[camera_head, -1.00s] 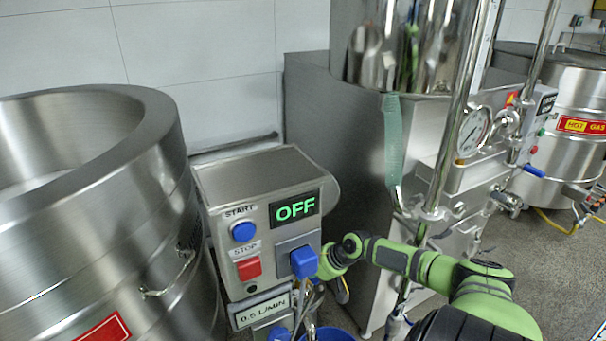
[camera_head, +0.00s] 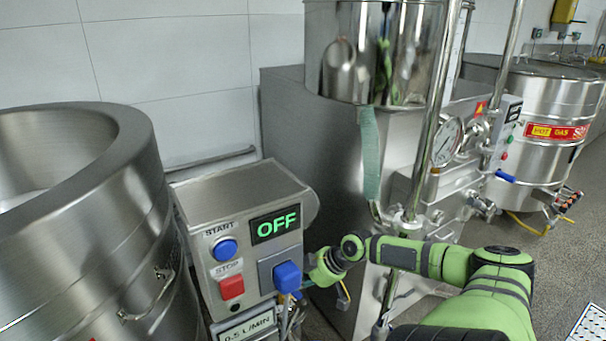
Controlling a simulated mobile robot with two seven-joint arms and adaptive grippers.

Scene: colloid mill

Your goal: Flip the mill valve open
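A steel control box (camera_head: 240,195) stands left of centre, with a green display (camera_head: 276,225) reading OFF. It has a blue START button (camera_head: 224,250), a red STOP button (camera_head: 231,287) and a blue knob (camera_head: 287,277) on a grey plate. My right arm, green, reaches in from the right. Its gripper (camera_head: 309,280) is just right of the blue knob; whether they touch, and how the fingers stand, I cannot tell. A small blue handle (camera_head: 505,177) is on the pipework at the right; I cannot tell which part is the mill valve. My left gripper is out of view.
A large steel vessel (camera_head: 90,240) stands close on the left of the box. A tall steel machine (camera_head: 315,160) with a gauge (camera_head: 447,141) is behind my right arm. Another steel drum (camera_head: 545,105) stands at the far right. The floor (camera_head: 560,265) at right is mostly clear.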

